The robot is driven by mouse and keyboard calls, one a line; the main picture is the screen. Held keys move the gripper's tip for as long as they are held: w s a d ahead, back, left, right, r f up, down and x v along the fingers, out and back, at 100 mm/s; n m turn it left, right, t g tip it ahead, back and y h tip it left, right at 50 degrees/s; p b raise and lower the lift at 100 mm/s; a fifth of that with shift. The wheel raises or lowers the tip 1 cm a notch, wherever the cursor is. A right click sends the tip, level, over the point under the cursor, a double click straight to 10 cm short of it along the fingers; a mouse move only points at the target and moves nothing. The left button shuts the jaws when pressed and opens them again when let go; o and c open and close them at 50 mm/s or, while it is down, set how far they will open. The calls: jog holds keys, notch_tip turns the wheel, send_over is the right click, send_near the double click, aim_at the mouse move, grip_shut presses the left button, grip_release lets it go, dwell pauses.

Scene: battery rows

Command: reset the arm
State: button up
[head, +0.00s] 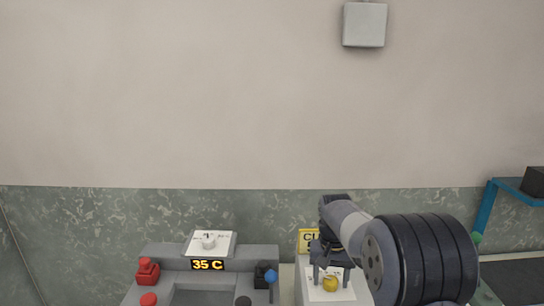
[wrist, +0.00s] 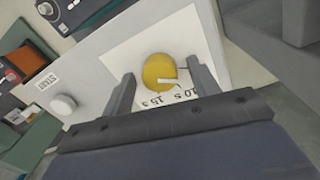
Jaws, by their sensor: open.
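My gripper (wrist: 161,88) is open in the wrist view, its two grey fingers standing on either side of a round yellow knob (wrist: 158,70). The knob sits on a white dial plate (wrist: 122,62) with markings such as "10 s" and "15 s". I cannot tell whether the fingers touch the knob. In the head view my arm reaches in from the right, with my gripper (head: 332,268) over the plate and the yellow knob (head: 330,284) showing just below it.
A yellow sign (head: 307,241) is behind my gripper. A blue-framed shelf (head: 488,207) is at the right. A white button (wrist: 63,105) lies beside a START label.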

jog(key=m+b, duration=0.1)
jog(key=m, duration=0.4)
jog(key=shift+f+b, duration=0.1)
jog(key=shift+b, duration=0.25)
jog(key=m+b, duration=0.2)
jog(key=m, duration=0.2)
jog(key=shift+w+r, duration=0.1)
jog(key=shift+r, duration=0.95)
jog(key=shift+r, duration=0.1)
